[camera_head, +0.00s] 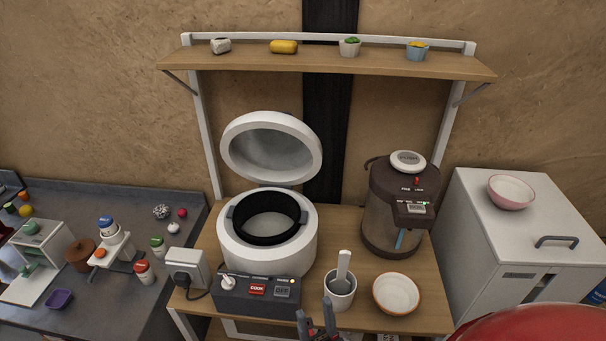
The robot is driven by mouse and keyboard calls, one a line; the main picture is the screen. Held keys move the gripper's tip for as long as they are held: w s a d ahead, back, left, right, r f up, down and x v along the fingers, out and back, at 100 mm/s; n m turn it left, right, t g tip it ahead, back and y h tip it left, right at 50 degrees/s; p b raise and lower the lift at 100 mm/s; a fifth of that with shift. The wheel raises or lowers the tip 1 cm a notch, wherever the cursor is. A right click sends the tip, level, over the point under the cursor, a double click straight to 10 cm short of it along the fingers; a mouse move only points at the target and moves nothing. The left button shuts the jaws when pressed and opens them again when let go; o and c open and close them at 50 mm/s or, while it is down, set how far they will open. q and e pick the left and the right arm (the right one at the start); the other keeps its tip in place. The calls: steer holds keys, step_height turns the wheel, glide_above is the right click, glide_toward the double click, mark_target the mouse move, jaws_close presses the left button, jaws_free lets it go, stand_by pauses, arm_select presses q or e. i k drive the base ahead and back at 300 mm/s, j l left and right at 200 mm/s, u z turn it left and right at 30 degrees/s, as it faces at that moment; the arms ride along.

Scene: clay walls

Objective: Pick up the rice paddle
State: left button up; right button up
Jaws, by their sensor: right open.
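The white rice paddle (343,266) stands upright in a white cup (341,292) at the front of the wooden stand. Its handle sticks up out of the cup, and its lower part is hidden inside. My right gripper (317,314) shows at the bottom edge, just left of the cup and nearer to me. Its two dark fingers are apart with nothing visible between them. I cannot tell whether it touches the cup. My left gripper is not in view.
An open rice cooker (235,245) stands left of the cup, with a control box (256,296) in front. A bowl (396,294) sits close right of the cup, and a hot-water dispenser (385,225) stands behind. A shelf (330,62) spans above.

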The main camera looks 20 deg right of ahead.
mark_target(340, 285)
steer(key=z, duration=1)
